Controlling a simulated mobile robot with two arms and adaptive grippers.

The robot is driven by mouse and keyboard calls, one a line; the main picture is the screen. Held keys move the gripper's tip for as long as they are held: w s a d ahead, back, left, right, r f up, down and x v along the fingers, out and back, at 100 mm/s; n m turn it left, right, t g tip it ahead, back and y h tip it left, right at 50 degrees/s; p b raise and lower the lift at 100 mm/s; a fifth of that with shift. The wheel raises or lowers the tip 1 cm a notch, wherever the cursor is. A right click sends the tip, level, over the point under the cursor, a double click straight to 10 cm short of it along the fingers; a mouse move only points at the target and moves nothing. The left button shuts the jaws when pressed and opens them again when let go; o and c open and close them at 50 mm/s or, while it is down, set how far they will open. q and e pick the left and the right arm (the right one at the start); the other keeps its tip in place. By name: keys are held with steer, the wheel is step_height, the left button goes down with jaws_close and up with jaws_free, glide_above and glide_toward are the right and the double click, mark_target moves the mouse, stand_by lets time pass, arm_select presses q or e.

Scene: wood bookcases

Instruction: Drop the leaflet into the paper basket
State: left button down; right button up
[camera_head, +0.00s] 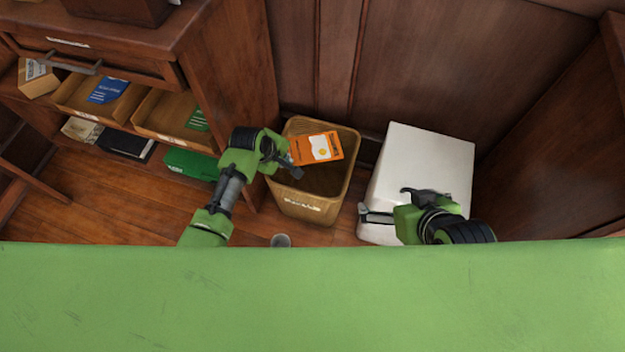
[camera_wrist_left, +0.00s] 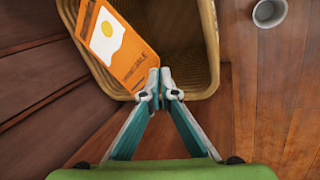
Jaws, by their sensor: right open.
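The orange leaflet (camera_head: 317,149) with a white and yellow egg-like picture is over the mouth of the woven paper basket (camera_head: 305,206). My left gripper (camera_head: 293,166) reaches over the basket's left rim. In the left wrist view the gripper's fingertips (camera_wrist_left: 162,84) are close together at a corner of the leaflet (camera_wrist_left: 112,45), shut on it. The basket (camera_wrist_left: 212,45) is around and below the leaflet there, and the part of its inside that shows is empty. My right gripper (camera_head: 385,203) is open and empty above the white box, right of the basket.
A white box (camera_head: 425,160) stands right of the basket. A small grey cup (camera_head: 281,240) is on the floor in front of it. On the left, a wooden cabinet (camera_head: 130,45) holds trays with blue and green leaflets. A green item (camera_head: 190,164) lies below.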

arm_select(q)
steer(key=shift+f, duration=0.15)
arm_select(e)
steer(key=shift+w+a+r, duration=0.1)
steer(key=shift+w, duration=0.3)
arm_select(q)
steer(key=c, duration=2.2)
jaws_free()
steer(key=v, duration=1.2)
